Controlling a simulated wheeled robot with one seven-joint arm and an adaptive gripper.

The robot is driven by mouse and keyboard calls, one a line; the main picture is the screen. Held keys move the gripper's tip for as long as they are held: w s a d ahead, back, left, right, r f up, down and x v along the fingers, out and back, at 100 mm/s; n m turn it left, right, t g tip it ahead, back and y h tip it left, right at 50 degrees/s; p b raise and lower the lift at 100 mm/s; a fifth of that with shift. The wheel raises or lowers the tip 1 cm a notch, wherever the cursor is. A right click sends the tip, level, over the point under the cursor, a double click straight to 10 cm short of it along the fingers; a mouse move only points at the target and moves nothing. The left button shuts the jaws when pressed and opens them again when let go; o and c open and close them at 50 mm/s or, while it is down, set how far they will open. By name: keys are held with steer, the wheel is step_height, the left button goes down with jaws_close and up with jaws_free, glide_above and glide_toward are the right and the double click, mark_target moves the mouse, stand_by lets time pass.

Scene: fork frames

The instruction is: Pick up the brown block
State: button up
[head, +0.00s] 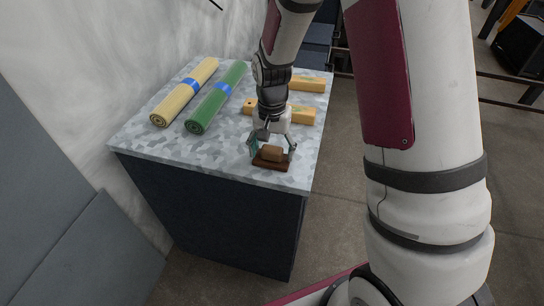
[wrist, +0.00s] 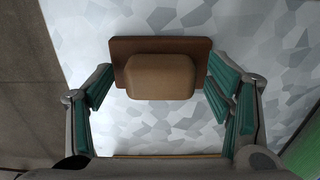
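A brown block (head: 272,153) with rounded edges rests on a darker reddish-brown flat base (head: 271,165) near the front right edge of the speckled grey counter. In the wrist view the block (wrist: 160,77) sits on the base (wrist: 127,47) in the middle of the picture. My gripper (head: 271,151) is right over it, pointing down. In the wrist view my gripper (wrist: 160,92) has its green-padded fingers spread wide, one on each side of the block, with clear gaps. It holds nothing.
A rolled cream mat (head: 185,92) and a rolled green mat (head: 215,98), both with blue bands, lie at the left of the counter (head: 200,152). Yellow-orange boxes (head: 302,115) (head: 308,83) lie behind my gripper. A pale wall (head: 90,60) stands at the left.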

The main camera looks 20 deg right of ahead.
mark_target(272, 148)
steer(key=c, duration=1.5)
steer(key=shift+c, duration=0.2)
steer(key=shift+r, duration=0.1)
steer(key=shift+r, duration=0.55)
step_height(272, 148, up, 2)
steer(key=shift+w+r, duration=0.1)
steer(key=s+d+r, duration=0.1)
steer(key=s+d, duration=0.9)
steer(key=s, duration=0.2)
steer(key=shift+d+r, duration=0.25)
steer(key=shift+d, duration=0.15)
steer(key=o, duration=1)
steer(key=shift+c, duration=0.2)
steer(key=c, duration=0.7)
